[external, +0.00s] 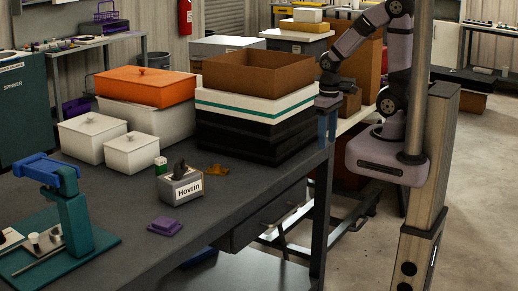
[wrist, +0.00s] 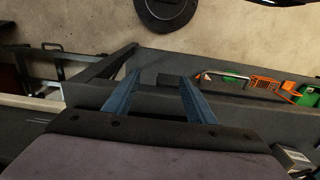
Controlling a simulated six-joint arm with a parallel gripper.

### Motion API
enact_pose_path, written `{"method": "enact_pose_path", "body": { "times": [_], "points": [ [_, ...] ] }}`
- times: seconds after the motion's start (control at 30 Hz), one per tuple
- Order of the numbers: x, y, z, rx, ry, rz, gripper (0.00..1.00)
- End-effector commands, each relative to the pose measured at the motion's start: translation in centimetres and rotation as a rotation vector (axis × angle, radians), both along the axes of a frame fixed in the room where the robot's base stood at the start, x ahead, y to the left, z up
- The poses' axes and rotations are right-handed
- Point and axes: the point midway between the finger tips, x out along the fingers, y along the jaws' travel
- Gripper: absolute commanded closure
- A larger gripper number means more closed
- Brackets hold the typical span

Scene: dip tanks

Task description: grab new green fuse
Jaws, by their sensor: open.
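A small dark block shows between and beyond the fingertips (wrist: 170,80). Green items (wrist: 307,94) lie at the right of the wrist view, away from the fingers; I cannot tell if one is the fuse. In the external view a small green and white block (external: 160,165) stands on the bench beside the Hovrin device (external: 180,187), far from my gripper.
An open brown box (external: 258,75) tops the white and black stack near my gripper. An orange lidded box (external: 145,87) and white lidded boxes (external: 92,137) stand to its left. A teal press (external: 72,210) stands at the front left. An orange basket (wrist: 263,84) shows in the wrist view.

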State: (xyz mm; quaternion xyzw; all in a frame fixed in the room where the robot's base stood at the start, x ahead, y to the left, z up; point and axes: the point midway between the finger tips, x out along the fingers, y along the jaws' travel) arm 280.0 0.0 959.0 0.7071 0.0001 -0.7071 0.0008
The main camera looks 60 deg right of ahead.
Motion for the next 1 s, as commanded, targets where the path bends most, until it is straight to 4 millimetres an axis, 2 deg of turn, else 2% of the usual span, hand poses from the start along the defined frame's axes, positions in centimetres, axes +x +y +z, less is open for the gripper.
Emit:
{"method": "enact_pose_path", "body": {
  "times": [0.27, 0.47, 0.57, 0.73, 0.9, 1.0],
  "points": [
    [0.1, 0.4, 0.3, 0.012, 0.008, 0.022, 0.49],
    [0.7, 2.9, 2.1, 0.095, 0.046, 0.180, 0.49],
    [1.2, 5.4, 3.8, 0.183, 0.068, 0.328, 0.49],
    [2.1, 10.9, 7.9, 0.393, 0.058, 0.646, 0.49],
    [2.8, 16.0, 12.4, 0.601, -0.020, 0.950, 0.49],
    [3.1, 18.2, 14.6, 0.694, -0.083, 1.093, 0.49]
  ]
}}
